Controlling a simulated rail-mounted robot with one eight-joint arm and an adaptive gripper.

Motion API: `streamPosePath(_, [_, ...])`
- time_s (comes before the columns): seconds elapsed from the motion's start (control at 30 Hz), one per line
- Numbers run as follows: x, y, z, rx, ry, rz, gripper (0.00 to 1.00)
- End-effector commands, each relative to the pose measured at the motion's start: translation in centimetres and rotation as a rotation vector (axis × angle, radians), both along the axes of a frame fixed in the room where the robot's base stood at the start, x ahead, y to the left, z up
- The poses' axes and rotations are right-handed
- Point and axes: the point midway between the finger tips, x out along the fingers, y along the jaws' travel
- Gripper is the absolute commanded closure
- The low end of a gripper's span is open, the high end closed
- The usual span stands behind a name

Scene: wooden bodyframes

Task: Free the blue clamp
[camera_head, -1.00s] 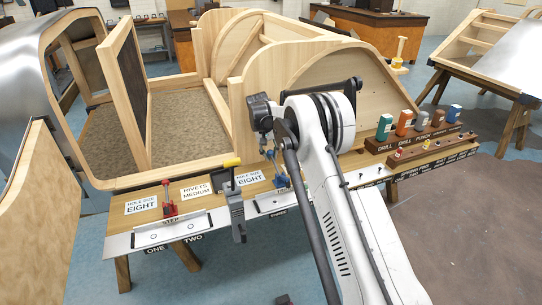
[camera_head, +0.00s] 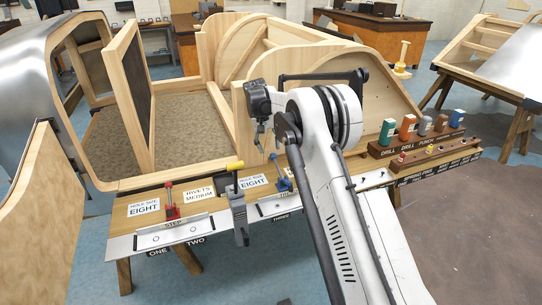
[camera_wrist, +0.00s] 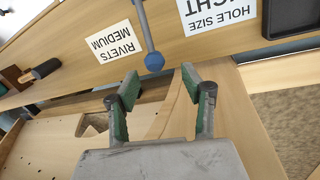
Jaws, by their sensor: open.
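The blue clamp (camera_head: 283,183) sits on the near edge of the wooden bench, to the right of a "hole size eight" label. Part of it is hidden by my arm. In the wrist view a grey rod with a blue rounded end (camera_wrist: 154,62) lies just beyond my fingertips and looks like part of this clamp. My gripper (camera_head: 265,142) is open and empty, above and slightly left of the clamp. Its green-padded fingers (camera_wrist: 160,80) are spread with a gap between them and the blue end, apart from it as far as I can tell.
A yellow-handled clamp (camera_head: 237,200) stands left of the blue one, and a red clamp (camera_head: 170,203) farther left. The wooden bodyframe (camera_head: 300,100) rises close behind my gripper. A rack of coloured bottles (camera_head: 407,128) is at the right. Labels lie flat on the bench.

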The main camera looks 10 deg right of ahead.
Motion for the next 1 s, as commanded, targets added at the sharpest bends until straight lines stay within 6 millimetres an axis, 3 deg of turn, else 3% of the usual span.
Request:
streamPosePath(0.1, [0.0, 0.5, 2.2, 0.000, 0.000, 0.001, 0.56])
streamPosePath(0.3, [0.0, 1.0, 4.5, 0.001, 0.000, 0.002, 0.56])
streamPosePath(0.7, [0.0, 1.2, 5.2, 0.001, 0.000, 0.002, 0.56])
streamPosePath(0.87, [-0.1, 0.6, 5.0, 0.014, -0.002, 0.026, 0.78])
streamPosePath(1.0, [-0.3, -1.9, 4.4, 0.066, -0.020, 0.142, 0.96])
